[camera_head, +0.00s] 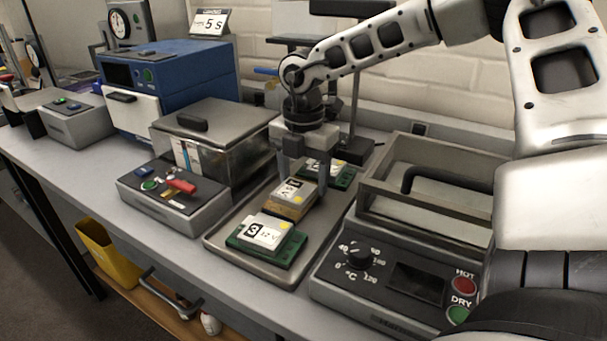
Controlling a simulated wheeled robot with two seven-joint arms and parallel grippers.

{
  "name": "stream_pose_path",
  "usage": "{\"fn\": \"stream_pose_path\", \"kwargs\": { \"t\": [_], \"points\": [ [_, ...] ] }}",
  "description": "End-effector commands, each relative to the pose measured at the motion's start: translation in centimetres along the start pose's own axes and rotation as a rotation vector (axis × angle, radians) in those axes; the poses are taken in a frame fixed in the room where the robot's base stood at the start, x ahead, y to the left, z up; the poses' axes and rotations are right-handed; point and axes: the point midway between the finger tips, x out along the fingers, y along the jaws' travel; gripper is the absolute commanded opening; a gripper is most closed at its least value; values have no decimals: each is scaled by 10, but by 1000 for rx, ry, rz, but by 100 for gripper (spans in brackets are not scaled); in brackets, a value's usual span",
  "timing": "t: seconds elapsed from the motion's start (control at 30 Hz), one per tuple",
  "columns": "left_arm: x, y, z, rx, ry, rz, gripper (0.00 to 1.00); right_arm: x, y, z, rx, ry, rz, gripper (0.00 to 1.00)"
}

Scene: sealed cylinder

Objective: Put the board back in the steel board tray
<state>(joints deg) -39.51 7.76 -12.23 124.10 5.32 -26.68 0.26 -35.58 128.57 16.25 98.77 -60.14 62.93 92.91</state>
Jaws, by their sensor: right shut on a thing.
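The steel board tray (222,243) lies on the bench in the middle of the head view. A green board (268,238) with a grey block and a label reading 3 and 12 V lies at its near end. Another green board (342,176) lies at its far end, partly hidden by my gripper. Between them is a tan-sided board (290,201) with a white label. My right gripper (303,182) points down and is shut on this middle board, one finger at each side. I cannot tell whether its underside touches the tray. My left gripper is out of view.
A grey control box (400,272) with a dial and HOT and DRY buttons stands right of the tray. A lidded steel tank (215,140) and a switch box (172,197) stand left. A blue instrument (170,80) is behind. Clearance around the tray is small.

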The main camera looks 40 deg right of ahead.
Motion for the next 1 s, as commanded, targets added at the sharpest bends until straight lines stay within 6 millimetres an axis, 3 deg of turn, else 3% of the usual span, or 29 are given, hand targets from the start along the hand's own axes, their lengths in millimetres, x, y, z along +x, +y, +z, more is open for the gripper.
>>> {"fn": "stream_pose_path", "kwargs": {
  "t": [0.03,0.07,0.13,0.4,0.57,1.0],
  "points": [
    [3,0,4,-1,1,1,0,4,0,0,0,-1,0,35],
    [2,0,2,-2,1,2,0,3,0,0,0,-1,0,69],
    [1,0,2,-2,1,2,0,2,0,0,0,-1,-1,85],
    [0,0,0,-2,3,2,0,1,0,0,0,0,-1,85],
    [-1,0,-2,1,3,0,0,-10,1,1,0,-3,1,85],
    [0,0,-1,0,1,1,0,-99,0,1,1,-3,2,85]
  ]
}}
